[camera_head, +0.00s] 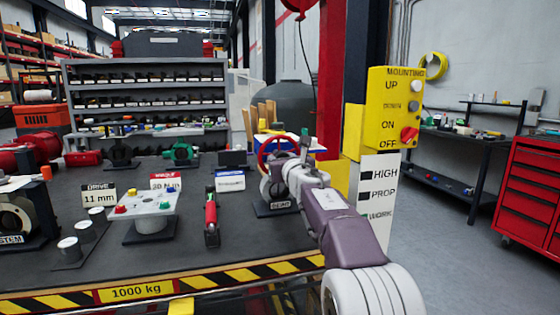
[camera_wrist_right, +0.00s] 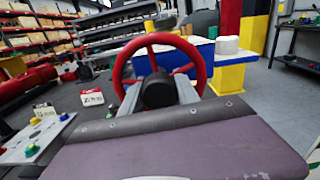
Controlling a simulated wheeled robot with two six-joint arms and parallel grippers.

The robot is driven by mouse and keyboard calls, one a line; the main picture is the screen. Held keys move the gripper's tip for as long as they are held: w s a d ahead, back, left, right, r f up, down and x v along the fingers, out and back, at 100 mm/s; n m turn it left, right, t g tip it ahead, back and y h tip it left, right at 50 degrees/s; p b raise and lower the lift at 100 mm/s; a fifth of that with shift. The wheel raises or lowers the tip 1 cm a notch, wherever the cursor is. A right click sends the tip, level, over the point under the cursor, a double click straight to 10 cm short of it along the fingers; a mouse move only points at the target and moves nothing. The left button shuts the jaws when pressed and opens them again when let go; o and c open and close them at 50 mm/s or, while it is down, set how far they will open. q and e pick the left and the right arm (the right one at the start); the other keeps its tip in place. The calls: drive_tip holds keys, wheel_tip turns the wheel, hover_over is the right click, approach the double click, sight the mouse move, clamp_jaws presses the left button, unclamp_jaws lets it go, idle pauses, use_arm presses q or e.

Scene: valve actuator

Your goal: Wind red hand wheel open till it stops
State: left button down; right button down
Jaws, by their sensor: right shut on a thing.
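The red hand wheel (camera_head: 264,150) stands on its gear unit, on a dark base (camera_head: 270,210) at the right end of the bench. In the right wrist view the wheel (camera_wrist_right: 119,70) faces me, with its round rim, red spokes and a dark hub (camera_wrist_right: 157,89) in the middle. My right gripper (camera_head: 291,165) reaches the wheel from the front right. Its grey fingers (camera_wrist_right: 159,90) are shut on the wheel, one on each side of the hub. My wrist hides the wheel's lower part. My left gripper is not in view.
A yellow control panel (camera_head: 390,105) and red post (camera_head: 330,75) stand close right of the wheel. On the bench (camera_head: 110,255) are a button stand (camera_head: 148,205), a red-handled tool (camera_head: 211,215) and a green valve (camera_head: 181,154). The aisle floor at right is clear.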

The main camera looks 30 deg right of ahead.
drive_tip(key=n, duration=0.4)
drive_tip(key=shift+f+b, duration=0.3)
drive_tip(key=shift+n, duration=0.3)
drive_tip(key=shift+r, duration=0.15)
drive_tip(key=c, duration=0.9)
unclamp_jaws()
drive_tip(key=shift+r, duration=0.1)
drive_tip(key=b+v, duration=0.2)
drive_tip(key=v, duration=0.7)
drive_tip(key=shift+d, duration=0.1)
